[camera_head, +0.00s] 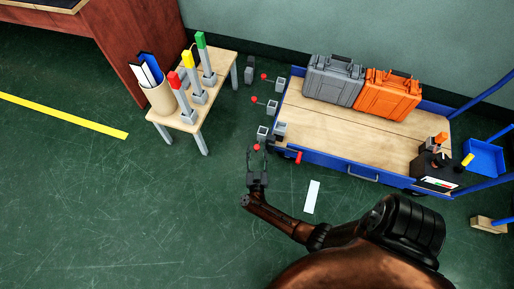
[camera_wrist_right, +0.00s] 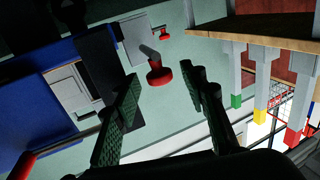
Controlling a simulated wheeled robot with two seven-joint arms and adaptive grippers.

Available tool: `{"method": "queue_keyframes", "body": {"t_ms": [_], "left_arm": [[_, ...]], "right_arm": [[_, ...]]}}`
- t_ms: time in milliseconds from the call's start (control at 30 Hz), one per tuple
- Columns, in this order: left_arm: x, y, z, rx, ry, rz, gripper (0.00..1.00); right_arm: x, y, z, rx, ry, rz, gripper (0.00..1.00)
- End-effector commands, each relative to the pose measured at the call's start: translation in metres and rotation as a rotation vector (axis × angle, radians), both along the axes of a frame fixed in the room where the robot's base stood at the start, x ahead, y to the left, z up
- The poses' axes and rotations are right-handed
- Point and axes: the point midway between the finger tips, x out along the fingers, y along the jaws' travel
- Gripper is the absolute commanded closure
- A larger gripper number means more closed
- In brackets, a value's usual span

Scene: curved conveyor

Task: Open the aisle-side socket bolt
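My right gripper (camera_head: 254,152) is at the left front corner of the cart, by a red bolt knob (camera_head: 257,147) next to the nearest grey socket (camera_head: 262,132). In the right wrist view the gripper (camera_wrist_right: 161,82) has its two fingers spread. A red knob (camera_wrist_right: 159,75) appears between the fingertips, with gaps on both sides and no visible contact. A second red knob (camera_wrist_right: 164,32) shows farther off. In the head view two more red knobs, a middle one (camera_head: 254,99) and a far one (camera_head: 263,76), stick out by their sockets. My left gripper is not in view.
The blue-framed cart (camera_head: 345,135) carries a grey case (camera_head: 333,80) and an orange case (camera_head: 387,95). A small wooden table (camera_head: 221,68) holds red, yellow and green posts and a bin. A red piece (camera_head: 298,157) is on the cart's front edge. Green floor is open at left.

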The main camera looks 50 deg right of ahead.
Motion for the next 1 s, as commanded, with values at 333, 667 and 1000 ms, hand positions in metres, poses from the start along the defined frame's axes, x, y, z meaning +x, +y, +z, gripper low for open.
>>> {"method": "queue_keyframes", "body": {"t_ms": [333, 667, 1000], "left_arm": [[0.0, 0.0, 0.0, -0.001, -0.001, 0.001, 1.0], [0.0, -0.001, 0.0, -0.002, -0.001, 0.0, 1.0], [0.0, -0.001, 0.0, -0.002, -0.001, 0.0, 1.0]], "right_arm": [[-0.031, 0.042, 0.0, 0.002, 0.0, -0.001, 0.61], [-0.035, 0.047, 0.0, 0.0, 0.0, -0.001, 0.61], [-0.034, 0.047, 0.0, 0.0, 0.0, -0.001, 0.61]]}}
